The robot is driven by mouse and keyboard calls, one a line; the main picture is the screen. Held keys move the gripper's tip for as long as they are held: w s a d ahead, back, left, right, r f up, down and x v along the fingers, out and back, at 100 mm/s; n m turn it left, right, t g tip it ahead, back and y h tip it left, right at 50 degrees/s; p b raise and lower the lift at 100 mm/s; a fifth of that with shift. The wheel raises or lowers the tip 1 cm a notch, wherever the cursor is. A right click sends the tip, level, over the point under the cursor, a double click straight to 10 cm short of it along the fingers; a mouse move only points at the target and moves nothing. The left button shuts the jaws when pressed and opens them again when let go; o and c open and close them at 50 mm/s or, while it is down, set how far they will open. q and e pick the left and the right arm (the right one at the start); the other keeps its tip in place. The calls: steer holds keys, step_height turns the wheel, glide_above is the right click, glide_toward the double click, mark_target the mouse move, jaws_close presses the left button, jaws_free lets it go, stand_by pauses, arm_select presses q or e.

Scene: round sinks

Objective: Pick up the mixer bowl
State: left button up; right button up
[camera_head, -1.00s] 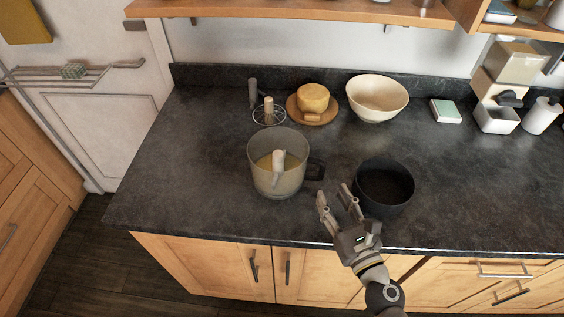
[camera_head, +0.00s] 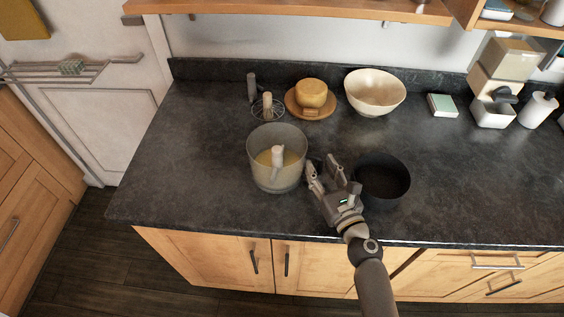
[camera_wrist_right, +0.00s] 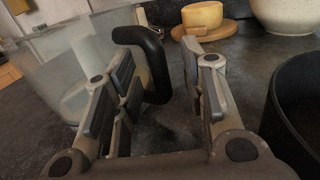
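The mixer bowl (camera_head: 262,173) is a clear grey bowl with a pale central post and yellowish contents. It stands upright on the dark counter. Its black handle (camera_wrist_right: 157,62) points right, toward my right gripper. My right gripper (camera_head: 325,170) is just right of the bowl. In the wrist view its fingers are spread apart, with the handle showing in the gap between them, nearer the left finger. I cannot tell whether a finger touches the handle. In the head view the gripper hides most of the handle. My left gripper is not in view.
A black pot (camera_head: 383,181) stands close to the right of my gripper. Behind are a whisk attachment (camera_head: 267,107), cheese (camera_head: 312,93) on a round board (camera_head: 296,109), a cream bowl (camera_head: 375,92) and a small box (camera_head: 442,105). The counter (camera_head: 190,165) left of the mixer bowl is clear.

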steer(key=c, duration=0.4)
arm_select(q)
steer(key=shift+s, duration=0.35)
arm_select(e)
jaws_close()
steer(key=shift+r, duration=0.1)
